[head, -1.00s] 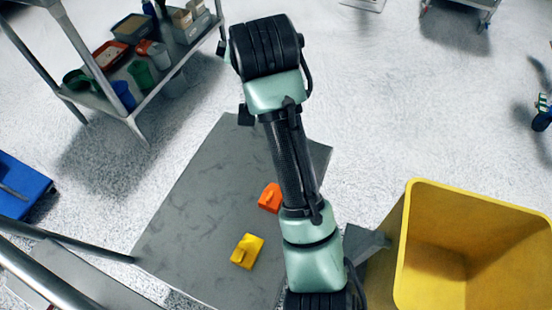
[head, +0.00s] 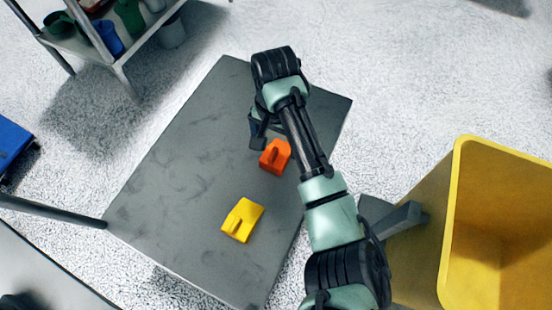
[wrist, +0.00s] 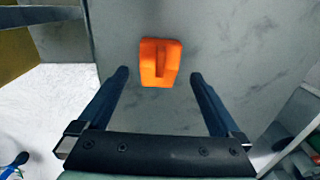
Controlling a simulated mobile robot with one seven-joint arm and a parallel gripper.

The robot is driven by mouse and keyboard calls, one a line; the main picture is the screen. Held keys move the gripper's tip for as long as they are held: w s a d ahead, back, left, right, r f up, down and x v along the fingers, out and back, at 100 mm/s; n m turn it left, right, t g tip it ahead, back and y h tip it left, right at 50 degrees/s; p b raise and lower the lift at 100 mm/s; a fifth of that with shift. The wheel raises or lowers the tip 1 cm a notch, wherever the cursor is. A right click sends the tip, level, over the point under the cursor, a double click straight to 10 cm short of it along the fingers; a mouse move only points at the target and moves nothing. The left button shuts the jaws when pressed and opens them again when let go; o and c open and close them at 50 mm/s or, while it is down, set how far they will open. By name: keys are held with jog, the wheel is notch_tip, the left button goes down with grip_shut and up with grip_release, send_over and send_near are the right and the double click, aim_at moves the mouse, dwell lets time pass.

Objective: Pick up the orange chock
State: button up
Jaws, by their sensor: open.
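The orange chock (head: 275,156) lies on the grey table (head: 180,170), just left of my forearm in the head view. In the wrist view the orange chock (wrist: 160,62) sits ahead of my gripper (wrist: 158,75), centred between the lines of its two fingers and a little beyond their tips. My gripper is open and empty, with its fingers spread wider than the chock. I see no contact between fingers and chock. In the head view my arm hides most of the gripper.
A yellow chock (head: 242,220) lies on the same table, nearer the front. A large yellow bin (head: 420,245) stands at the right. A metal shelf (head: 85,45) with containers stands at the upper left. The left part of the table is clear.

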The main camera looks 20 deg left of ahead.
aim_at(276, 155)
jog(key=shift+w+d+f+b, duration=0.1)
jog(key=shift+f+b, duration=1.85)
jog(key=shift+f, duration=1.1)
jog(key=shift+r, duration=0.1)
jog(key=c, duration=1.5)
